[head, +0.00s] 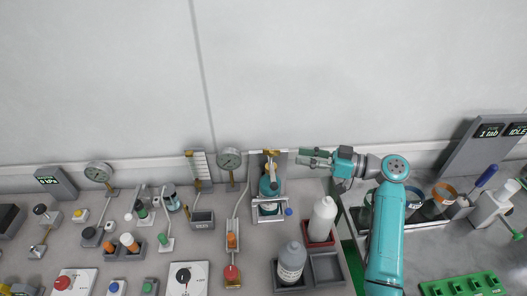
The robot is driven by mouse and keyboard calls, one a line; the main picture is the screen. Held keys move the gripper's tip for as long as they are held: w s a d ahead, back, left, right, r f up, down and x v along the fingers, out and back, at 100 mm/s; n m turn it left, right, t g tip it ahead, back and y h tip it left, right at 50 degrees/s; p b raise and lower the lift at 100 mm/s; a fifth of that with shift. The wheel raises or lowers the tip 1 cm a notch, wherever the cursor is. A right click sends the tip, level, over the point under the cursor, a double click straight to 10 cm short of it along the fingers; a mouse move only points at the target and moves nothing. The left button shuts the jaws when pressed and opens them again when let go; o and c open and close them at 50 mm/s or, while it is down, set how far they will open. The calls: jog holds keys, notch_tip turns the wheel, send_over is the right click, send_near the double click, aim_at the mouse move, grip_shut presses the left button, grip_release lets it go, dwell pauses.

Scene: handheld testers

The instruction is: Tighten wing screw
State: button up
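My gripper (304,157) is at the end of the teal arm, level with the top of a grey stand and pointing left. Its two fingers look apart with nothing visible between them. The stand (287,170) holds a teal cylinder (268,187). A small yellow-brass piece (270,153) sits at the top of the stand, a short way left of the fingertips. It may be the wing screw, but it is too small to tell. The fingers look apart from it. A small blue knob (289,211) is at the stand's lower right.
A white bottle (322,220) in a red tray and a grey-white bottle (291,262) stand below my gripper. Several testers crowd the left bench. A green rack (466,286) is at lower right. The wall above is bare.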

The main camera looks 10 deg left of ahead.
aim_at(265, 150)
jog(key=s+a+r+n+g, duration=0.1)
jog(key=a, duration=0.2)
jog(key=s+a+r+n+g, duration=0.1)
jog(key=a, duration=0.3)
jog(key=s+a+r+n+g, duration=0.1)
jog(key=a, duration=0.3)
jog(key=shift+r+n+g+y, duration=0.1)
jog(key=shift+n+g+y, duration=0.2)
jog(key=shift+g+y, duration=0.1)
grip_shut()
